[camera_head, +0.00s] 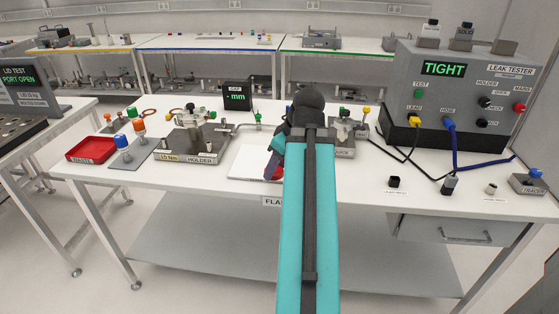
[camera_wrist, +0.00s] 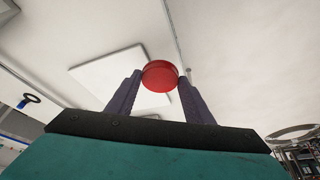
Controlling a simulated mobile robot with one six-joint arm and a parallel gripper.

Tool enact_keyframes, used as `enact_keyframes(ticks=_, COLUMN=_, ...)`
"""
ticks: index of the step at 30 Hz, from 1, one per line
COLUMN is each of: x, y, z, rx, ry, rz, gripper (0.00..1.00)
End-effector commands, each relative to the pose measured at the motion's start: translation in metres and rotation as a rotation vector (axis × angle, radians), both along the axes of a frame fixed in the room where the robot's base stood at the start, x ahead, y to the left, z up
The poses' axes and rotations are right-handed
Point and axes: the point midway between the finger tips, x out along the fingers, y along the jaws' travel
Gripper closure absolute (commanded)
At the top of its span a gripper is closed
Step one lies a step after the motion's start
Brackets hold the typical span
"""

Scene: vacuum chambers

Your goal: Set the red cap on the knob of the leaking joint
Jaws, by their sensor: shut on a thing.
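The red cap (camera_wrist: 160,76) is held between the two fingertips of my gripper (camera_wrist: 160,80) in the wrist view. In the head view the red cap (camera_head: 274,173) shows as a small red patch below my gripper (camera_head: 277,158), partly hidden by my arm, over the white plate (camera_head: 248,163). The leak tester (camera_head: 460,90) display reads TIGHT. I cannot tell which joint leaks, and its knob is not identifiable here.
A metal holder (camera_head: 189,157) with fittings stands left of the plate. A red waste tray (camera_head: 91,150) lies farther left. Black and grey small parts (camera_head: 394,182) and a tracer box (camera_head: 527,184) stand at the right. Yellow and blue cables run from the tester.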

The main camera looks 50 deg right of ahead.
Motion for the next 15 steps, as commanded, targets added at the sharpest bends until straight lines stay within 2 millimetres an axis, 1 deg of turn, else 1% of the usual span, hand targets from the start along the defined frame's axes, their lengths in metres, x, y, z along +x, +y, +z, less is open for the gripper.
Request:
enact_keyframes(ticks=1, x=0.011, y=0.007, z=0.0, rx=0.0, ry=0.0, rz=0.003, gripper=0.74)
enact_keyframes(ticks=3, x=0.026, y=0.016, z=-0.001, rx=-0.001, ry=0.0, rz=0.0, gripper=0.74)
enact_keyframes(ticks=8, x=0.057, y=0.039, z=-0.002, rx=-0.001, ry=-0.001, rz=-0.009, gripper=0.74)
enact_keyframes(ticks=15, x=0.102, y=0.077, z=-0.004, rx=0.0, ry=0.0, rz=-0.021, gripper=0.74)
